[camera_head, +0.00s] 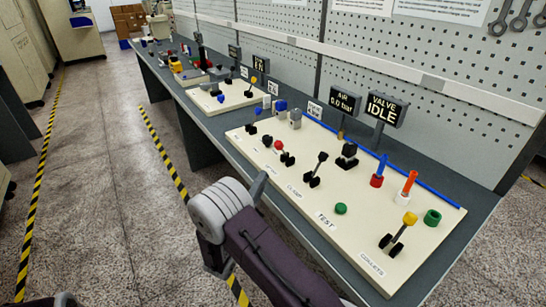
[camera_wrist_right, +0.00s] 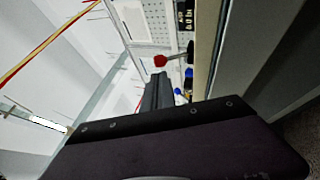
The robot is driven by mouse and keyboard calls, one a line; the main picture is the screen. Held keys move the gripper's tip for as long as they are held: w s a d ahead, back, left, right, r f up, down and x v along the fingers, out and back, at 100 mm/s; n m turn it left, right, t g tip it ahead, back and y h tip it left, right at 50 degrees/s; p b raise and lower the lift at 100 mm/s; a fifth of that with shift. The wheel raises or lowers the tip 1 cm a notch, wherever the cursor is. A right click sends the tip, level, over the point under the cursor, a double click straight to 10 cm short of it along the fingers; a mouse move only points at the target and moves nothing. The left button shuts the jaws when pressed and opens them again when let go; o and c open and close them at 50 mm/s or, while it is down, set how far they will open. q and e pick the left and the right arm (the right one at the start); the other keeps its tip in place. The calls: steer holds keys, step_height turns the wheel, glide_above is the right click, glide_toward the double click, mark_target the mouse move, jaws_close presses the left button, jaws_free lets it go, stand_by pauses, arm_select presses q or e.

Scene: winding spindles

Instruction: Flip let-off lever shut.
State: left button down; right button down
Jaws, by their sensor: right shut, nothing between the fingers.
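The cream panel (camera_head: 300,206) on the bench carries several levers. No readable label marks the let-off lever, so I cannot tell which one it is. A red-knobbed lever (camera_head: 280,147) stands on the panel's left half. A black-knobbed lever (camera_head: 320,160) stands to its right, and a yellow-knobbed lever (camera_head: 409,220) near the "COLLETS" label. My right gripper (camera_head: 261,180) is shut and empty at the panel's front edge, below the red-knobbed lever. In the right wrist view its fingers (camera_wrist_right: 157,82) point toward the red knob (camera_wrist_right: 160,61), with contact unclear. My left gripper is not in view.
Signs read "AIR 0.0 bar" (camera_head: 343,101) and "VALVE IDLE" (camera_head: 382,108). A pegboard (camera_head: 450,75) rises behind. Floor left of the bench is clear.

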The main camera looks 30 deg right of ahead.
mark_target(279, 145)
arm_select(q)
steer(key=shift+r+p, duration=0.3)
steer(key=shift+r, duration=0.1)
arm_select(e)
steer(key=x, duration=0.8)
steer(key=shift+w+d+r, duration=0.1)
steer(key=shift+d, duration=0.05)
steer(key=shift+w, duration=0.1)
